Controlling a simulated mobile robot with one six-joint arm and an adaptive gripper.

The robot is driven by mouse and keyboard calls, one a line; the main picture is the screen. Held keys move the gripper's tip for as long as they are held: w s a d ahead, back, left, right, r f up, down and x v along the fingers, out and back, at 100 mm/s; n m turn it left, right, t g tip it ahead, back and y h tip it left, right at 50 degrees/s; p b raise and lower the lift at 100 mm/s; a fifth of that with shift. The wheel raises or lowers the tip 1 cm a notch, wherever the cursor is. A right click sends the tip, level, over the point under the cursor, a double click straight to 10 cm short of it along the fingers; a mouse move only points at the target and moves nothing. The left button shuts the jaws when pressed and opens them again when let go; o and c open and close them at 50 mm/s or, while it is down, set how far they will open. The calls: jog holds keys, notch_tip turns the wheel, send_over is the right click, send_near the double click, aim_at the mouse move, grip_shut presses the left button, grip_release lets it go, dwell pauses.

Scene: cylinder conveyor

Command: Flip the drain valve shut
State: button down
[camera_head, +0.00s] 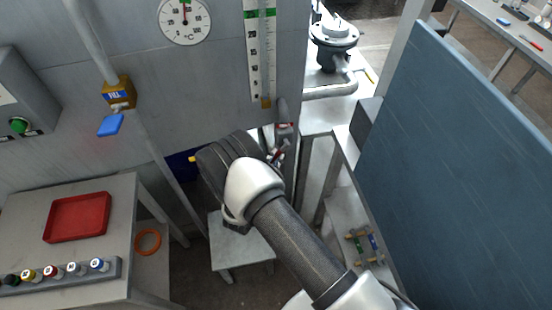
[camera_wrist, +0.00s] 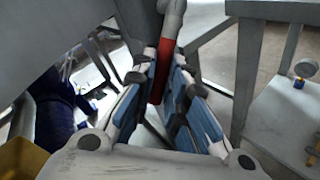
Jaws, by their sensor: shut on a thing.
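The drain valve (camera_head: 284,128) sits low on the right side of the grey tank panel, on a grey pipe. In the wrist view its red lever (camera_wrist: 161,72) hangs down from the grey pipe end (camera_wrist: 172,18), slightly tilted. My gripper (camera_wrist: 165,68) has its blue-padded fingers on both sides of the red lever and is shut on it. In the head view my wrist hides most of the lever, and my gripper (camera_head: 277,156) shows only in part beside the valve.
A fill valve (camera_head: 118,93) with a blue handle is on the panel at left. A table with a red tray (camera_head: 78,217) stands at lower left. A small stool (camera_head: 240,245) is below my arm. A blue board (camera_head: 460,150) bounds the right side.

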notch_tip(320, 180, up, 6)
jog(key=a+m+g+y, duration=0.2)
jog(key=m+g+y, duration=0.2)
jog(key=m+y, duration=0.1)
jog(key=shift+s+r+m+y, duration=0.15)
jog(key=shift+s+m+y, duration=0.2)
jog(key=shift+m, duration=0.45)
jog(key=shift+a, duration=0.1)
jog(key=c, duration=1.6)
grip_release()
jog(key=shift+r, duration=0.1)
jog(key=v, duration=1.2)
jog(key=shift+w, duration=0.1)
